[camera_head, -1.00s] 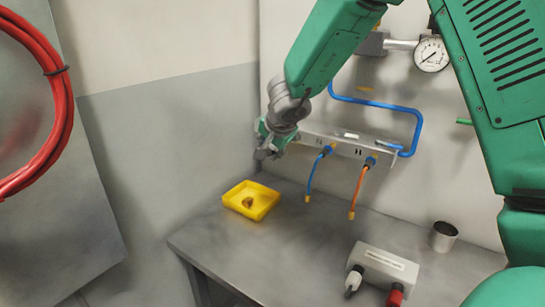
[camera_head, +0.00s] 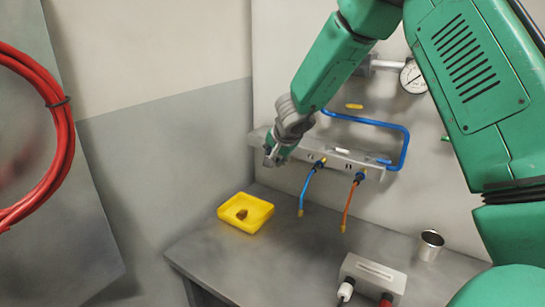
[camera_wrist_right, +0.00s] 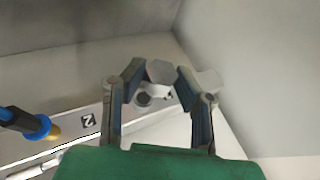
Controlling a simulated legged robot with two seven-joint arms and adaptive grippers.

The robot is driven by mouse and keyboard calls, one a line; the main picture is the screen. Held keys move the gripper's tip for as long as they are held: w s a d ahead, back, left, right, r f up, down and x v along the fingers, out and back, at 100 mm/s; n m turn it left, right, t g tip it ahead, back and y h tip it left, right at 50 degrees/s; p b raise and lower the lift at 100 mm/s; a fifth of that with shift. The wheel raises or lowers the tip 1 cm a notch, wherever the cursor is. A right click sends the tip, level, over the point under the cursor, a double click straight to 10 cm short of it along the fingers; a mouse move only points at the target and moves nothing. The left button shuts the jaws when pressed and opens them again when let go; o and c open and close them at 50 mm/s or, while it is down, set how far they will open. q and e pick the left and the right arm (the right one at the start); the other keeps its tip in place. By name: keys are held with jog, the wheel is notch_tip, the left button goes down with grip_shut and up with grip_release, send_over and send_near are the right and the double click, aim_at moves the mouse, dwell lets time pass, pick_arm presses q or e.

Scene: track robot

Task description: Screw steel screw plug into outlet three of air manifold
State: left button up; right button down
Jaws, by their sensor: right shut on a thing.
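My right gripper (camera_head: 272,158) is in front of the left part of the grey air manifold (camera_head: 345,156) on the back wall. In the right wrist view my right gripper (camera_wrist_right: 163,78) is shut on a small grey piece, apparently the steel screw plug (camera_wrist_right: 160,71). A dark round opening (camera_wrist_right: 143,99), likely an outlet, shows on the manifold just beyond the fingers. I cannot tell whether the plug touches it. A "2" label (camera_wrist_right: 88,121) is to the left of it, near the blue hose fitting. In the head view the gripper hides the plug. My left gripper is not in view.
A blue hose (camera_head: 307,190) and an orange hose (camera_head: 350,205) hang from the manifold. A yellow tray (camera_head: 262,212) with a small brown thing, a grey box (camera_head: 374,272) and a metal cup (camera_head: 430,245) are on the bench. A pressure gauge (camera_head: 413,76) is above.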

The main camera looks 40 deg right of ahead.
jog(key=shift+d+f, duration=0.35)
jog(key=shift+d, duration=0.5)
jog(key=shift+r, duration=0.1)
jog(key=shift+w+a+r+p, duration=0.1)
jog(key=shift+a+r+p, duration=0.3)
jog(key=shift+a, duration=0.1)
jog(key=shift+d+f, duration=0.2)
jog(key=shift+d, duration=0.4)
jog(key=shift+a, duration=0.45)
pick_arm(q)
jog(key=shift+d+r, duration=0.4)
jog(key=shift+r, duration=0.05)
pick_arm(e)
jog(key=shift+s+d+f, duration=0.25)
